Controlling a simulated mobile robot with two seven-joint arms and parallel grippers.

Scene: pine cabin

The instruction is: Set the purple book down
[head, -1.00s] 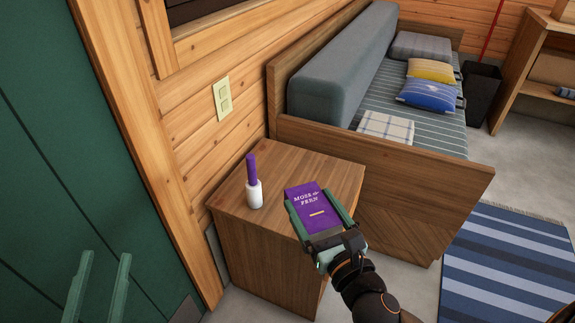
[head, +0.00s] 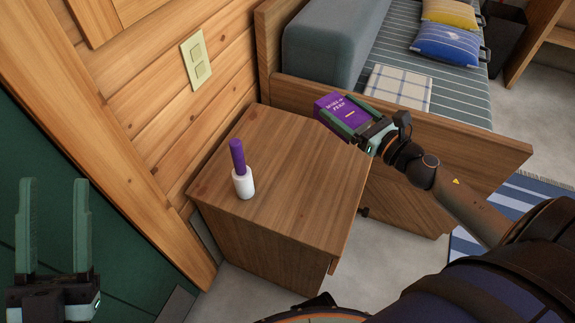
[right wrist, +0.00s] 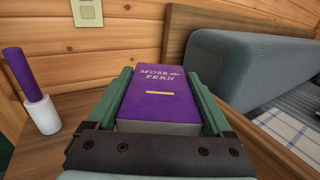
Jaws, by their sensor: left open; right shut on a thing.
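The purple book (head: 339,107) is held between the green fingers of my right gripper (head: 352,117), over the back right corner of the wooden side table (head: 290,190). In the right wrist view the book (right wrist: 160,95) lies between both fingers with its titled cover up. I cannot tell whether the book touches the table. My left gripper (head: 54,228) is open and empty at the lower left, in front of the green door, apart from the table.
A white holder with a purple stick (head: 243,182) stands on the table's left part; the table's middle and front are clear. The bed's wooden end panel (head: 440,135) rises just beyond the book. A plaid cloth (head: 398,88) lies on the bed.

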